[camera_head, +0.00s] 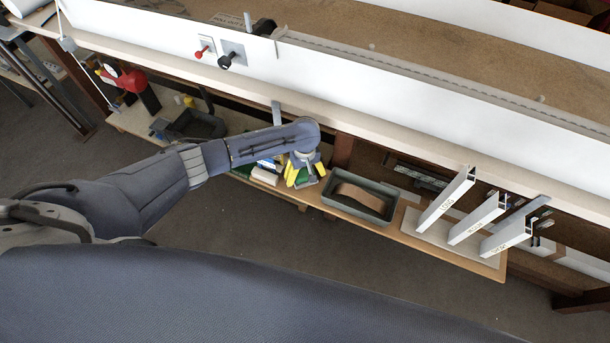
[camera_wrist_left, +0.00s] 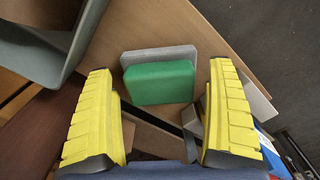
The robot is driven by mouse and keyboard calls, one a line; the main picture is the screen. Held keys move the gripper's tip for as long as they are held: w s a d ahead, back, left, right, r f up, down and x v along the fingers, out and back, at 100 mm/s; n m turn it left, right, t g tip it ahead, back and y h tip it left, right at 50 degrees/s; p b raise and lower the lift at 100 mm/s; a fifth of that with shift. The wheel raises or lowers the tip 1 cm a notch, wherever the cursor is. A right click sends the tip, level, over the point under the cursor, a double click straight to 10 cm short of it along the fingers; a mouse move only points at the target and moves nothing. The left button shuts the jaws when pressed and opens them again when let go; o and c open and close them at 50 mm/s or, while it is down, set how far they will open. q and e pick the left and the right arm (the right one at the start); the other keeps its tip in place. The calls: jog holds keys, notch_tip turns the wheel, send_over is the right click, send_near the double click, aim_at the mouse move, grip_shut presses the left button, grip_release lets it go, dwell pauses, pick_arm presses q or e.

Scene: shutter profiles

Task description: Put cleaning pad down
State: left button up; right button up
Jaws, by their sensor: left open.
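The cleaning pad (camera_wrist_left: 162,82) shows in the left wrist view as a green block with a grey layer behind it. It rests on the wooden shelf (camera_wrist_left: 225,25). My left gripper (camera_wrist_left: 161,78) is open, with a yellow finger on each side of the pad and a visible gap to each one. In the head view my left gripper (camera_head: 306,177) points down over the low shelf, and a bit of green shows between its fingers. My right gripper is in neither view.
A grey-green bin (camera_head: 385,218) with a brown curved item in it stands just right of the gripper; its wall (camera_wrist_left: 75,45) is close in the wrist view. Several labelled white profiles (camera_head: 446,200) stand further right. The workbench edge (camera_head: 390,130) runs behind and above the shelf.

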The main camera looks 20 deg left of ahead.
aim_at(305, 174)
pick_arm(q)
notch_tip(305, 174, up, 12)
jog(key=shift+f, duration=0.15)
dwell(0.3)
dwell(0.4)
